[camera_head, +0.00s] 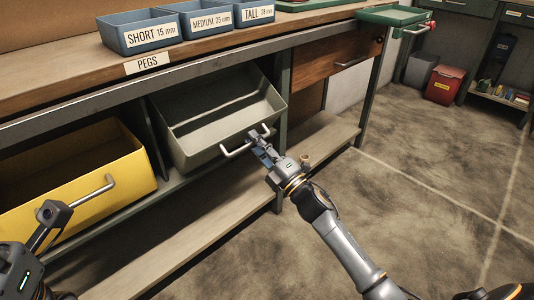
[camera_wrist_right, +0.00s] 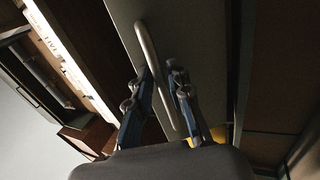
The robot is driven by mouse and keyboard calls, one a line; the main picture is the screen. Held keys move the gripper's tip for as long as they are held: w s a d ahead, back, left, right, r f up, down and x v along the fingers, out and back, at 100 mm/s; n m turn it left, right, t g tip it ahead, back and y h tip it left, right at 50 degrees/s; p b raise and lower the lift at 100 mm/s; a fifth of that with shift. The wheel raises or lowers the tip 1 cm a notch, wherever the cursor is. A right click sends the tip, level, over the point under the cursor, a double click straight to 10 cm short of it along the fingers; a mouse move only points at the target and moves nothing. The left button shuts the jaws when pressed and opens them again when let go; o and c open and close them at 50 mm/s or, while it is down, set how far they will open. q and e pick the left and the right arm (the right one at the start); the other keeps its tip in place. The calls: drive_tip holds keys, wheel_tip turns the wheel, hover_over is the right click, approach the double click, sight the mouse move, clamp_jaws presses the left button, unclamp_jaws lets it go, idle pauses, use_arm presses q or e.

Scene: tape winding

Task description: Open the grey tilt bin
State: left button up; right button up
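The grey tilt bin (camera_head: 207,139) hangs under the workbench, tipped forward with its top open and its inside showing empty. Its bar handle (camera_head: 236,151) runs across the front face. My right gripper (camera_head: 259,136) is at the right part of this handle. In the right wrist view the handle (camera_wrist_right: 152,58) passes between the two fingers of my right gripper (camera_wrist_right: 161,76). The fingers stand apart, with a gap showing beside the bar. My left gripper (camera_head: 50,212) is at the lower left, in front of the yellow bin; its fingers do not show clearly.
A yellow bin (camera_head: 75,178) with a bar handle is to the left of the grey one. A wooden drawer (camera_head: 352,66) is to the right. A lower shelf (camera_head: 190,240) runs beneath. Blue peg trays (camera_head: 140,32) stand on the bench top.

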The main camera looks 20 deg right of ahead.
drive_tip(key=v, duration=1.1)
drive_tip(key=shift+s+f, duration=0.15)
drive_tip(key=shift+d, duration=0.1)
